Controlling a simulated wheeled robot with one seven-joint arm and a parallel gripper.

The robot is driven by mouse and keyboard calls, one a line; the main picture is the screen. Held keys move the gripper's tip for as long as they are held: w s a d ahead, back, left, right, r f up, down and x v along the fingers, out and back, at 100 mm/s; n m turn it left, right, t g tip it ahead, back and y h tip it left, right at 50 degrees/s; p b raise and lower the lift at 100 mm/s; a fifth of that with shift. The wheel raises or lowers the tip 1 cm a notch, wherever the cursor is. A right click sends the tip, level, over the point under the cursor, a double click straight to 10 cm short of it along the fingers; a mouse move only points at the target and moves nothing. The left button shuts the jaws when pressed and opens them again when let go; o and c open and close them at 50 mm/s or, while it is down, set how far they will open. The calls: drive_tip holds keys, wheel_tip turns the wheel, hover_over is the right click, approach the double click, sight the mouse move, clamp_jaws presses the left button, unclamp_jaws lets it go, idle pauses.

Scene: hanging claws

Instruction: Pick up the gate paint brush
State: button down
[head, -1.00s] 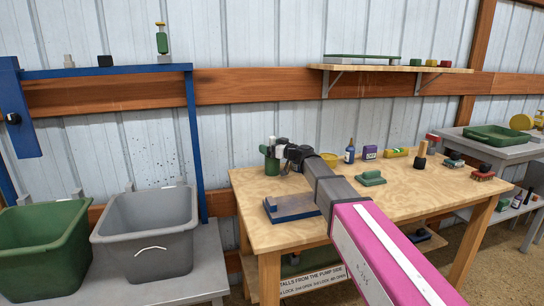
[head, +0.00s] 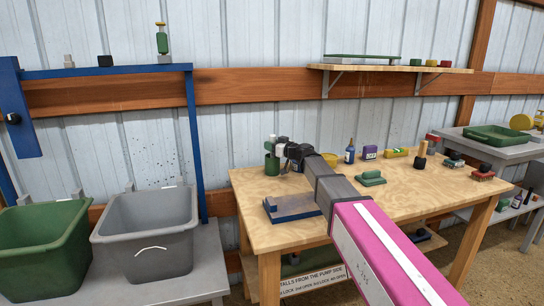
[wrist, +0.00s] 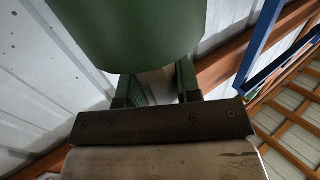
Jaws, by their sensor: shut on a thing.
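A green pot (head: 271,164) stands at the back left of the wooden table. A thin pale upright piece (head: 271,141) shows above it, which looks like the handle of the gate paint brush; the bristles are hidden. My gripper (head: 278,148) is at the top of the pot, reaching in from the right, and is shut on that piece. In the wrist view the pot's green wall (wrist: 145,30) fills the top centre and covers my fingertips, so the grasp itself is hidden.
A blue-and-grey block (head: 291,208) lies on the table (head: 400,205) in front of the pot. A yellow round thing (head: 329,159), a blue bottle (head: 350,152) and a green-handled block (head: 371,178) stand to the right. Green and grey bins are at the left.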

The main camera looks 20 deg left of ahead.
drive_tip(key=shift+r, duration=0.15)
drive_tip(key=shift+r, duration=2.45)
drive_tip(key=shift+r, duration=2.5)
